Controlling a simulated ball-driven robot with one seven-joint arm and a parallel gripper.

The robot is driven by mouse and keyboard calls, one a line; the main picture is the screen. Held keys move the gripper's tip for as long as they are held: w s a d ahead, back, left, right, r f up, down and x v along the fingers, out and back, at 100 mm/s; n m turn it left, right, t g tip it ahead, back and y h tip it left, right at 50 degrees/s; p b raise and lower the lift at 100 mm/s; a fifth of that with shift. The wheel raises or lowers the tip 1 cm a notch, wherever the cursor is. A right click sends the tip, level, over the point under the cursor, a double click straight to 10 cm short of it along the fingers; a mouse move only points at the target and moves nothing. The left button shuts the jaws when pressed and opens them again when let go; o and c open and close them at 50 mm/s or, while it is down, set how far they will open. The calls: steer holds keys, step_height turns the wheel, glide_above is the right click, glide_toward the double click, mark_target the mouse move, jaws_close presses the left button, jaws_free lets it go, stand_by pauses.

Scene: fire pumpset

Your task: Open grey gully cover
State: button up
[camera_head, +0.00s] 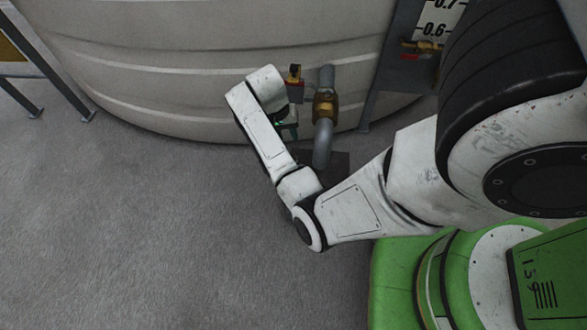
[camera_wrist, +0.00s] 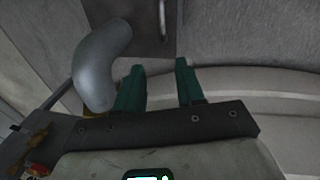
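The grey gully cover (camera_head: 340,164) is a dark flat plate on the floor by the tank, partly hidden behind my arm and a pipe in the head view. In the wrist view the cover (camera_wrist: 146,38) is at the top, with a slim metal handle (camera_wrist: 163,20) on it. My gripper (camera_wrist: 159,68) has two green fingers, apart, with nothing visible between them. The fingers point toward the cover side and appear short of the handle. In the head view my gripper (camera_head: 287,128) is mostly hidden beside the tank, left of the pipe.
A grey bent pipe (camera_head: 323,143) with a brass valve (camera_head: 325,105) comes down beside the cover; its bend (camera_wrist: 100,60) is close left of my fingers in the wrist view. The large pale tank (camera_head: 200,60) stands behind. Open carpet-like floor (camera_head: 150,220) lies left.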

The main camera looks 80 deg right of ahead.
steer(key=shift+m+y, duration=0.4)
steer(key=shift+m, duration=0.4)
steer(key=f+b, duration=0.2)
steer(key=f, duration=0.2)
steer(key=s+f+b, duration=0.1)
steer(key=f+b, duration=0.1)
steer(key=f, duration=0.3)
steer(key=s+d+f+b, duration=0.1)
steer(key=f+b, duration=0.1)
steer(key=f, duration=0.3)
steer(key=shift+s, duration=0.1)
steer(key=shift+c, duration=0.4)
jaws_close()
